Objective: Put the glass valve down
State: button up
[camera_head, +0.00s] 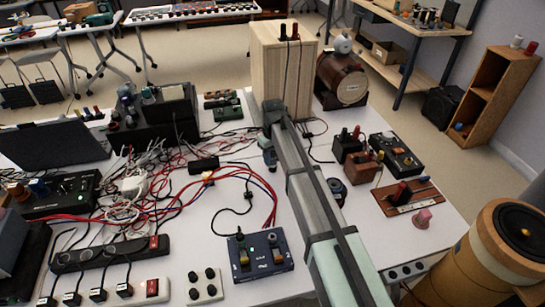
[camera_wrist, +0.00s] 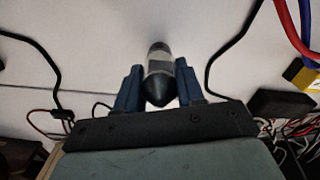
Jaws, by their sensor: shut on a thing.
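The glass valve (camera_wrist: 158,68) is between the two blue fingers of my gripper (camera_wrist: 158,82) in the wrist view, with a dark pointed end nearest the camera and a paler body beyond. My gripper is shut on it. In the head view my gripper (camera_head: 269,156) is at the end of the arm, over the white table just in front of the wooden box. The valve is too small and covered there to make out clearly. I cannot tell whether its far end touches the table (camera_head: 226,178).
A tall wooden box (camera_head: 282,70) stands just behind my gripper. Tangled red and white wires (camera_head: 150,185) lie to the left, with a small black box (camera_head: 203,163) nearer. A blue pedal (camera_head: 260,254) is in front. Black cables cross the table near the valve, with some bare white surface between.

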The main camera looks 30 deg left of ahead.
jog(key=shift+f, duration=0.15)
jog(key=o, duration=1.1)
jog(key=shift+c, duration=0.2)
notch_tip(320, 180, up, 12)
jog(key=shift+r, duration=0.15)
